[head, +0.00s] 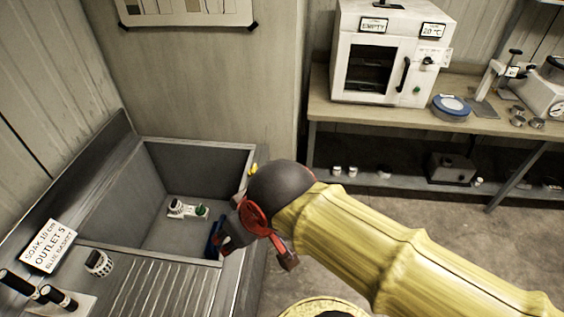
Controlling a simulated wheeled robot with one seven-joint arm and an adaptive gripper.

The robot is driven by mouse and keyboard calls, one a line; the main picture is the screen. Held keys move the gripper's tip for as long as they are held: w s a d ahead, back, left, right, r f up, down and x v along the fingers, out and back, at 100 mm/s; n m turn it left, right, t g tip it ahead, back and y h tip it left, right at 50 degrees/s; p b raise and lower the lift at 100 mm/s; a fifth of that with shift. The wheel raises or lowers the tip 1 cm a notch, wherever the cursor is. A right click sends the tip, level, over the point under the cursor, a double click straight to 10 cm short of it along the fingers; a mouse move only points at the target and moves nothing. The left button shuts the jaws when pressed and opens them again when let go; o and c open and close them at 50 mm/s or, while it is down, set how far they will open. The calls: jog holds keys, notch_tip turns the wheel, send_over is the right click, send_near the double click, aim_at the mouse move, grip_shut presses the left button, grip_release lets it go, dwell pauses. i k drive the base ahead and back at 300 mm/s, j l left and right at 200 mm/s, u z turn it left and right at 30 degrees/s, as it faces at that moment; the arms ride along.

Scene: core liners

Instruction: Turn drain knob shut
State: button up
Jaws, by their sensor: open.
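A grey metal sink (140,210) with a deep basin stands at left. A white fitting with a dark part and a green end (188,209) lies on the basin floor. A round white-and-black knob-like piece (98,263) sits on the ledge in front of the basin. I cannot tell for certain which of these is the drain knob. My gripper (258,247) is at the basin's right rim, below my dark wrist. Its jaws are open and I see nothing held in them. My wrist hides part of the right rim.
A ribbed drainboard (155,288) lies in front. A white oven (388,55) and a blue roll (451,107) are on the bench at right.

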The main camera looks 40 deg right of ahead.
aim_at(252, 171)
jog(key=z, duration=0.8)
jog(key=i+l+u, duration=0.3)
jog(key=i+l, duration=0.3)
